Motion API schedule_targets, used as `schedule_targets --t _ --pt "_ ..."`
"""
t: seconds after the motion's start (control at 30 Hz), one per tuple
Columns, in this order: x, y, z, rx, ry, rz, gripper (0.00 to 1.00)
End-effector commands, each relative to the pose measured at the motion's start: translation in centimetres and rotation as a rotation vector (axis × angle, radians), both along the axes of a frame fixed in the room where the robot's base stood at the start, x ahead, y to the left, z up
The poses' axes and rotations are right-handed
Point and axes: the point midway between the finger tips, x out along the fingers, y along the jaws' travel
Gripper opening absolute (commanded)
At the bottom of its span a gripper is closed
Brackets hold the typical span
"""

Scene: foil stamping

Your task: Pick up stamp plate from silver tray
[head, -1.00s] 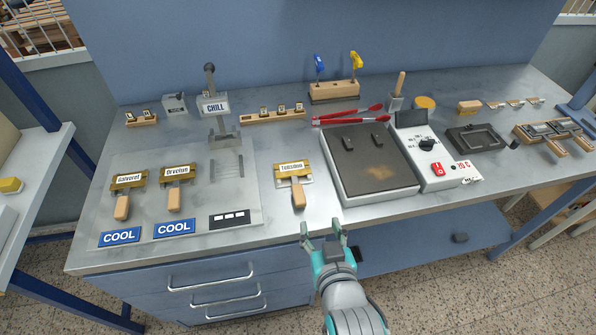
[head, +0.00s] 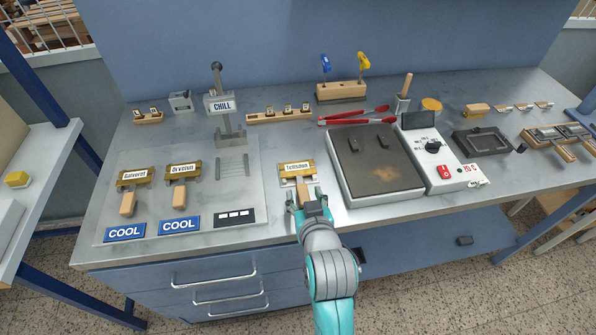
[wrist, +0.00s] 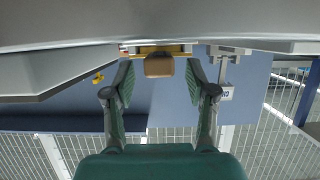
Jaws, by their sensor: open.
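The stamp plate (head: 296,168) is a brass plate with a white name label and a wooden handle pointing to the table's front edge. It lies on a small silver tray (head: 313,181) left of the hot plate. My gripper (head: 306,195) is open at the handle, one finger on each side. In the wrist view the handle's rounded end (wrist: 158,67) sits between the two spread fingers, with a strip of the brass plate (wrist: 170,49) behind it. The gripper hides part of the handle and tray in the head view.
Two similar brass plates (head: 133,178) (head: 182,171) lie on the grey board at left, behind blue COOL signs (head: 179,224). A dark hot plate (head: 375,165) stands close at right. Red tongs (head: 350,120) and a wooden rack (head: 280,117) lie behind.

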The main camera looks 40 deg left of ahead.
Motion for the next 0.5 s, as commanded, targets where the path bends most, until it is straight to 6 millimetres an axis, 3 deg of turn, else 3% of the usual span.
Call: schedule_targets --t 0.17,0.43,0.5 --pt "1.1 1.3 -0.7 0.000 0.000 0.000 0.56" --pt "1.3 1.5 -0.8 0.001 -0.001 0.000 0.56" --pt "1.3 1.5 -0.8 0.000 0.000 0.000 0.41"
